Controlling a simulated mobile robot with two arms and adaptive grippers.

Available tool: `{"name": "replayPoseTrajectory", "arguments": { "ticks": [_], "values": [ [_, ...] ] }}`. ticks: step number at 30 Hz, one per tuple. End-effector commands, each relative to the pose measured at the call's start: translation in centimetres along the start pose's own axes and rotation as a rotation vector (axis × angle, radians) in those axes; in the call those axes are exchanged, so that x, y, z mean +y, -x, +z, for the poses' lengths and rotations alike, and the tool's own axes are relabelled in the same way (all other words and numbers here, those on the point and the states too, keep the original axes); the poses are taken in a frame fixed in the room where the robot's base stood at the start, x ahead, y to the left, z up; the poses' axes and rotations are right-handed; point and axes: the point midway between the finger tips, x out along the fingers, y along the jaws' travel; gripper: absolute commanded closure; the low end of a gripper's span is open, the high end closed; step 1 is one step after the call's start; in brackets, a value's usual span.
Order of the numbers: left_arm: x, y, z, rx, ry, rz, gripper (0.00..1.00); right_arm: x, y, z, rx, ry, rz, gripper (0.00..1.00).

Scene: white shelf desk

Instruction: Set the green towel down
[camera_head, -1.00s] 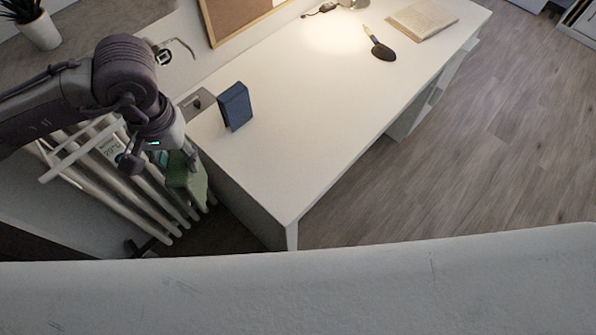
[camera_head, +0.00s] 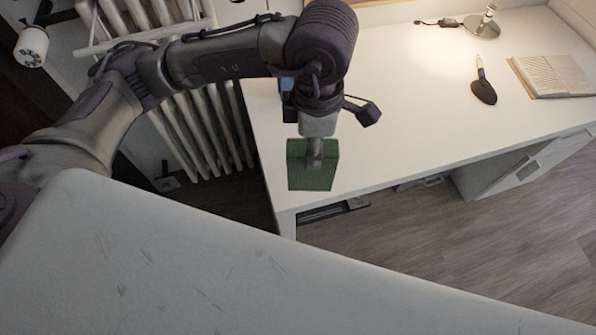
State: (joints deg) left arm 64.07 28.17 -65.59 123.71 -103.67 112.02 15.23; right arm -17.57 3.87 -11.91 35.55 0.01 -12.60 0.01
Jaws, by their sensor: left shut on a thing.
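The green towel (camera_head: 311,179) is a folded, block-like piece in the middle of the camera_head view. My left gripper (camera_head: 315,160) comes down from above and is shut on its upper part. The towel appears over the near left end of the white desk (camera_head: 400,135). I cannot tell whether its lower edge touches the desk top or hangs above it. My left arm and gripper hide part of the desk and most of a blue thing (camera_head: 287,85) behind them. My right gripper is not in view.
A black-headed brush-like thing (camera_head: 483,90), an open book (camera_head: 552,76) and a lamp (camera_head: 487,24) are on the desk's right part. The desk's middle is clear. A white radiator (camera_head: 205,130) stands left of the desk. A pale surface fills the foreground.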

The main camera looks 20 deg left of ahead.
Motion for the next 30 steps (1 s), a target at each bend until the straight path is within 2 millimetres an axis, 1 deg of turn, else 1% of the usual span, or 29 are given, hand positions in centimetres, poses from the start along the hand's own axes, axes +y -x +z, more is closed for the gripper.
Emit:
{"name": "replayPoseTrajectory", "arguments": {
  "ticks": [1, 4, 7, 10, 13, 21, 25, 30],
  "values": [
    [-0.3, -0.5, 0.5, -0.004, 0.073, -0.002, 0.81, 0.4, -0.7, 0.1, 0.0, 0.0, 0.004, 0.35],
    [-0.6, -0.6, 1.1, -0.008, 0.199, -0.004, 0.81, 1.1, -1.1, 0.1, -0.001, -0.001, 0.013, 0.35],
    [-0.7, -0.7, 1.3, -0.008, 0.27, -0.005, 0.81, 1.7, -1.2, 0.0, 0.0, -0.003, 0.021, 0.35],
    [0.1, -1.1, 1.0, -0.006, 0.3, -0.008, 0.81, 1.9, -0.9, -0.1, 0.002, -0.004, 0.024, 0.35],
    [1.9, -2.2, 0.3, -0.003, 0.305, -0.008, 0.81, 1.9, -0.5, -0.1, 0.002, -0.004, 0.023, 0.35],
    [7.6, -5.8, -1.8, -0.004, 0.302, -0.008, 0.81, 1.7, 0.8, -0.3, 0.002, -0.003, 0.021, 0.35],
    [9.4, -7.0, -2.4, -0.005, 0.299, -0.007, 0.81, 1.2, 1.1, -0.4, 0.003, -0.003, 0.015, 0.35],
    [10.1, -7.8, -2.6, -0.007, 0.294, -0.007, 0.81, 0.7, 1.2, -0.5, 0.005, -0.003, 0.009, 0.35]
  ]
}}
